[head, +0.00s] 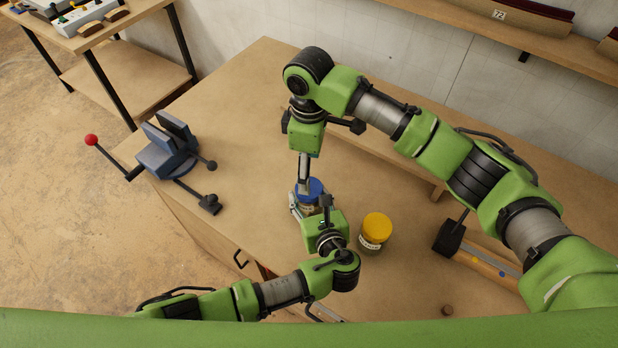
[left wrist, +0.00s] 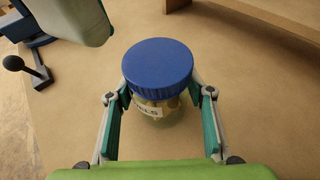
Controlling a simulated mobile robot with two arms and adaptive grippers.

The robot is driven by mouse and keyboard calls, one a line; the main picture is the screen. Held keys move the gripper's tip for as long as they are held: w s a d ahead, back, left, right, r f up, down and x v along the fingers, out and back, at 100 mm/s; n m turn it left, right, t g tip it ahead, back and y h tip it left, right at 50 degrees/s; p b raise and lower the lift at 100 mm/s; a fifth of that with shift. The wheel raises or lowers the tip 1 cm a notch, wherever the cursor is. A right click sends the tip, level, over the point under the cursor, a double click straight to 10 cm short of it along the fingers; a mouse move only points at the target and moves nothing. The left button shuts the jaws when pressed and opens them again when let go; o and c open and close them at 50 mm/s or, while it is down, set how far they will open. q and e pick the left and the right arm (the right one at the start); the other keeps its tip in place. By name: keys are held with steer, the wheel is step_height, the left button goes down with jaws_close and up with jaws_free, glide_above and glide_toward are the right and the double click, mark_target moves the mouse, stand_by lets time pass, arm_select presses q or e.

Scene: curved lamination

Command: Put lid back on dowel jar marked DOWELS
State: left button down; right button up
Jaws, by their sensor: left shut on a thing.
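The jar (left wrist: 158,107) stands on the bench; its partly covered label shows "ELS", and dowels show through its clear wall. The blue lid (left wrist: 158,66) sits on the jar's mouth and looks level; whether it is fully seated I cannot tell. The lid also shows in the head view (head: 311,187). My left gripper (left wrist: 160,96) has its fingers on both sides of the jar below the lid and is shut on it. My right gripper (head: 303,188) points down beside the lid's left edge in the head view; its fingers overlap, hiding their opening. No finger shows on the lid in the left wrist view.
A jar with a yellow lid (head: 377,226) stands to the right. A blue vise (head: 168,155) with a red-knobbed handle is at the bench's left. A wooden strip (head: 487,264) lies at the right, near a small brown knob (head: 447,311). The bench between vise and jars is clear.

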step_height(320, 180, up, 5)
steer(key=shift+r, duration=0.1)
stand_by(0.3)
arm_select(q)
steer(key=c, duration=0.9)
jaws_free()
steer(key=v, duration=1.2)
steer(key=shift+r, duration=0.1)
